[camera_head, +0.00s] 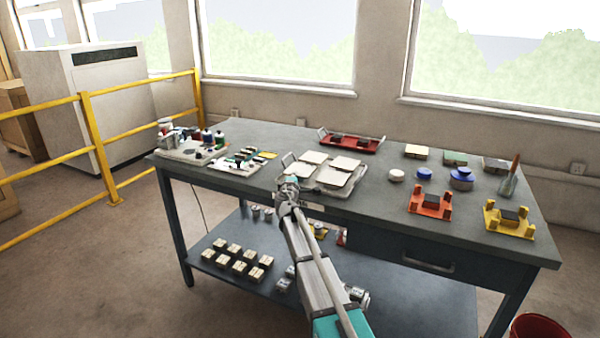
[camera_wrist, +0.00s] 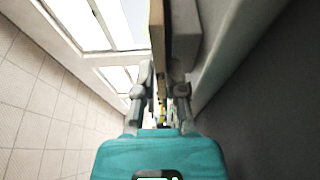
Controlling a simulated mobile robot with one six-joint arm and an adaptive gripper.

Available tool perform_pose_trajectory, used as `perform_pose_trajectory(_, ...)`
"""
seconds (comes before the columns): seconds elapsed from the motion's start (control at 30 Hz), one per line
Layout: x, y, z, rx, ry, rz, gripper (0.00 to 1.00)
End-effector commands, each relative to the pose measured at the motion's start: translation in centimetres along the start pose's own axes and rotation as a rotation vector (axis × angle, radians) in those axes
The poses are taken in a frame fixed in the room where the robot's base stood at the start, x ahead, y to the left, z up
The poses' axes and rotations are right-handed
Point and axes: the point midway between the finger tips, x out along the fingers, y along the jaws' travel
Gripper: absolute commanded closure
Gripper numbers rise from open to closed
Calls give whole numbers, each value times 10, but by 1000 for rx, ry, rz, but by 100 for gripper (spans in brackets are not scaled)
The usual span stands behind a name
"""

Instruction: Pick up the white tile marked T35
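Several white tiles lie on a light metal tray (camera_head: 343,192) with handles, on the grey workbench. They include a back left tile (camera_head: 314,157), a back right tile (camera_head: 345,163), a front left tile (camera_head: 301,169) and a front right tile (camera_head: 332,178). No marking is legible, so I cannot tell which is T35. My gripper (camera_head: 291,182) appears in front of the tray's left end in the head view and hides part of it. In the wrist view my gripper (camera_wrist: 160,90) has its two fingers apart, with nothing visible held between them. No tile is recognisable there.
A red tray (camera_head: 352,146) stands behind the tile tray. Bottles and small parts crowd the bench's left end. An orange fixture (camera_head: 430,201), a yellow fixture (camera_head: 509,220) and a blue-lidded jar (camera_head: 461,179) are to the right. A yellow railing (camera_head: 95,145) stands left.

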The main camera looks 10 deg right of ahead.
Motion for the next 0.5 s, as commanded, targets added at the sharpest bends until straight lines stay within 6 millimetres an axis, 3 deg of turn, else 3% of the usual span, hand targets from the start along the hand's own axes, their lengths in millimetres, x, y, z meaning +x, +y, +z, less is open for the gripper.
perform_pose_trajectory(0.1, 0, 0, 0, 1, -1, 0, 79)
perform_pose_trajectory(0.2, 0, 0, 0, 1, -2, 0, 100)
perform_pose_trajectory(0.5, 0, 0, 0, 0, -2, 0, 100)
